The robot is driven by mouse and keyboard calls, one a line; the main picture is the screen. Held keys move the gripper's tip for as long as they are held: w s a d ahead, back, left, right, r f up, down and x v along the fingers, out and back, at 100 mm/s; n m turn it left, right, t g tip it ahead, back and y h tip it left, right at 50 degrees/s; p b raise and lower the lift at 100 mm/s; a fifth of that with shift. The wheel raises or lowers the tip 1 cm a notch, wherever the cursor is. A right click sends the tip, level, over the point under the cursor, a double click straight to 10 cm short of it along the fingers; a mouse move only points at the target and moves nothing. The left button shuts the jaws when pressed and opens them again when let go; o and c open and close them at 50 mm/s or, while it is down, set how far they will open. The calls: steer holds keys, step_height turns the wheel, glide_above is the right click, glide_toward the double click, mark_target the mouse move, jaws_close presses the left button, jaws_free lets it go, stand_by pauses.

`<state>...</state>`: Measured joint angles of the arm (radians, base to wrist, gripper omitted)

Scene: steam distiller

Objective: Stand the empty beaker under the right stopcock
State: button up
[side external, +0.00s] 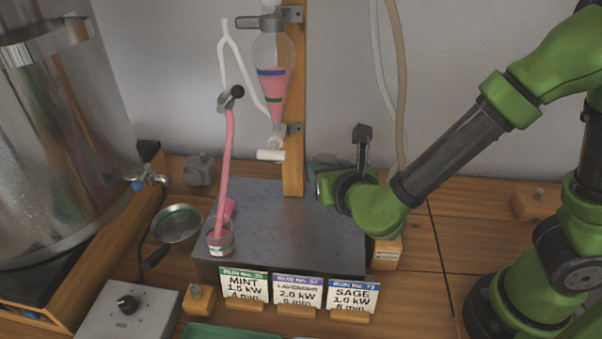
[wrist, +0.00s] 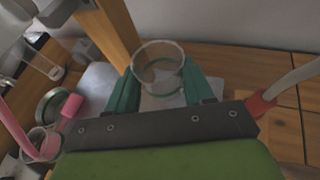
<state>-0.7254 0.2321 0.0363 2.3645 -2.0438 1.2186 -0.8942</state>
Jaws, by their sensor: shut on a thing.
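My gripper (side external: 326,174) is shut on a clear glass beaker (wrist: 158,52), which shows between its two green fingers in the wrist view. I see no coloured liquid in it. In the side view the beaker (side external: 325,159) is mostly hidden behind my gripper, at the right of the wooden post. The separating funnel (side external: 272,80) hangs on the post with pink and blue layers. Its stopcock (side external: 275,142), with a white handle (side external: 270,155), is left of the beaker. Whether the beaker touches the grey block (side external: 262,222) cannot be told.
A second beaker (side external: 220,240) with pink tubing (side external: 226,165) in it stands at the block's front left. Run cards (side external: 298,291) line the front edge. The wooden post (side external: 294,110) rises close to my gripper. A hose (side external: 400,90) hangs behind. The block's middle is clear.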

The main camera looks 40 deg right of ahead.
steer(key=shift+s+a+f, duration=0.5)
steer(key=shift+s+a, duration=0.15)
steer(key=shift+a, duration=0.15)
step_height(320, 180, up, 3)
glide_above(284, 224)
step_height(284, 224, down, 8)
steer(key=shift+r, duration=0.1)
steer(key=o, duration=1.1)
